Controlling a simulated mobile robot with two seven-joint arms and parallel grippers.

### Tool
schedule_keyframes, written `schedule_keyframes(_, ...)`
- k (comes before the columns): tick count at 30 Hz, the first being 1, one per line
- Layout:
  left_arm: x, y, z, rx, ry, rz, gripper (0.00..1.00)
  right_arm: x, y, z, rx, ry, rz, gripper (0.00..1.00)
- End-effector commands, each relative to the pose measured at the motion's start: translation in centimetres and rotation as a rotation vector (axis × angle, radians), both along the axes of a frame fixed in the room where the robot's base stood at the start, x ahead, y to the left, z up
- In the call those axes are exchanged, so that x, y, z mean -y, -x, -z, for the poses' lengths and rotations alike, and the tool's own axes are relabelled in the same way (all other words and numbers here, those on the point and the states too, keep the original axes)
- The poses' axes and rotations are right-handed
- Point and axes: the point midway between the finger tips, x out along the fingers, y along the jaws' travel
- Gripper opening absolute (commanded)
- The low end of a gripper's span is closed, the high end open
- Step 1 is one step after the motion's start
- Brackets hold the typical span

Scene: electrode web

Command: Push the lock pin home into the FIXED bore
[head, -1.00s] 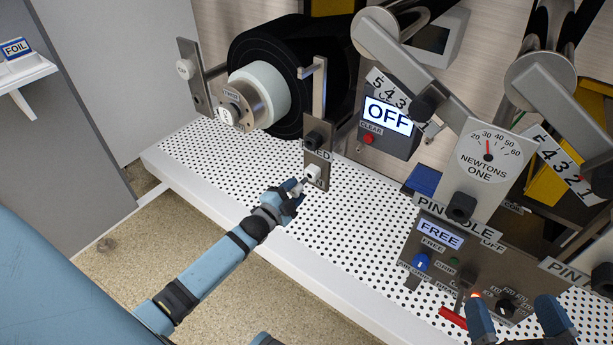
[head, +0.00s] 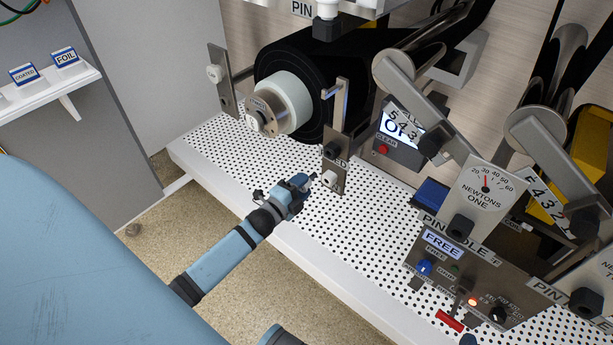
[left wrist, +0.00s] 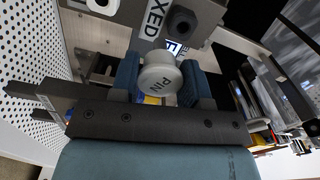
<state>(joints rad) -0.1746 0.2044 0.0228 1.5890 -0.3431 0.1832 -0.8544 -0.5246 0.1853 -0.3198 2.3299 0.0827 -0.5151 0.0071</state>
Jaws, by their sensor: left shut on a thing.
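My left gripper (head: 304,184) is shut on the white lock pin, whose round end marked PIN (left wrist: 158,78) faces the left wrist camera between the two blue fingers. In the head view the fingers mostly hide the pin. The gripper is just in front of the FIXED plate (head: 336,172), near its lower part. This upright metal plate carries a black round fitting (head: 331,152) and a white knob (head: 328,180) below its label. In the left wrist view the plate (left wrist: 205,12) is beyond the pin. The pin's far end is hidden, so I cannot tell whether it enters a bore.
A black roll on a white core (head: 283,100) stands behind the plate. To the right are a panel reading FREE (head: 443,245) with an orange lamp, a red bar (head: 449,321) and a NEWTONS dial (head: 484,190). The perforated white deck (head: 270,215) is clear around the gripper.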

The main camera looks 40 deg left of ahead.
Motion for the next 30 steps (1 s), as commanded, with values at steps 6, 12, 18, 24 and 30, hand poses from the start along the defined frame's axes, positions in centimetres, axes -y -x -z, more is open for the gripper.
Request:
schedule_keyframes(6, -0.1, 1.0, -3.7, 0.007, -0.138, 0.001, 0.14, 1.5, 2.0, 1.2, -0.112, 0.038, 0.052, 1.0)
schedule_keyframes(12, -0.1, 1.2, -3.9, 0.009, -0.175, 0.002, 0.14, 1.8, 2.5, 2.1, -0.139, 0.049, 0.064, 1.0)
schedule_keyframes(18, -0.1, 1.2, -3.8, 0.01, -0.174, 0.002, 0.14, 1.8, 2.5, 2.1, -0.138, 0.048, 0.063, 1.0)
schedule_keyframes(24, -0.1, 0.9, -3.8, 0.011, -0.173, 0.002, 0.14, 1.8, 2.5, 2.1, -0.138, 0.049, 0.064, 1.0)
schedule_keyframes(30, 0.0, -0.8, -3.8, 0.011, -0.173, 0.002, 0.14, 1.7, 2.4, 2.1, -0.132, 0.044, 0.062, 1.0)
